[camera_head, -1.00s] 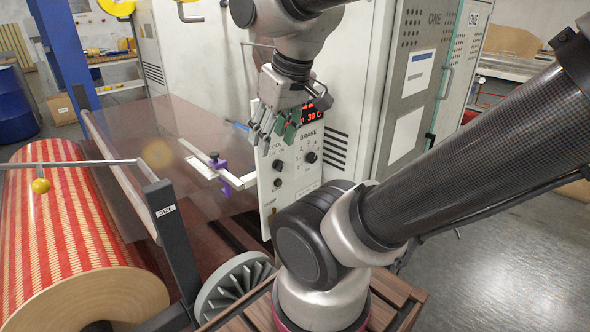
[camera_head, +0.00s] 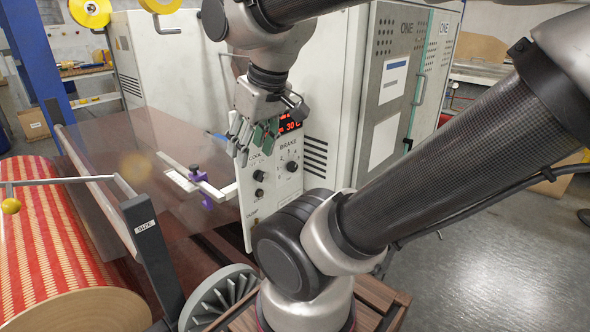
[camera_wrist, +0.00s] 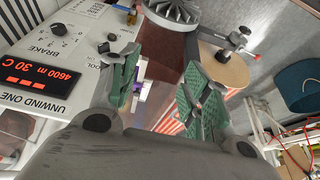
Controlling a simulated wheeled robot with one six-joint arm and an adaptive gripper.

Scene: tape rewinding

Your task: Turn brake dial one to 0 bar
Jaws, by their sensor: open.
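The brake dial (camera_head: 292,166) is a small black knob under the word BRAKE on the white control panel (camera_head: 262,215). In the wrist view the brake dial (camera_wrist: 58,29) is at the upper left, with numbers around it that are too small to read surely. My gripper (camera_head: 252,143) is open and empty in front of the panel's upper left part, to the left of the brake dial and apart from it. In the wrist view my gripper (camera_wrist: 160,75) has its green-padded fingers spread, and the dial lies outside them, left of the left finger.
Two other black knobs, the upper one (camera_head: 259,175), sit on the panel's left side. A red display (camera_head: 290,124) is above the dial. A transparent sheet (camera_head: 150,160), a striped roll (camera_head: 40,230) and a grey finned wheel (camera_head: 220,298) lie left and below.

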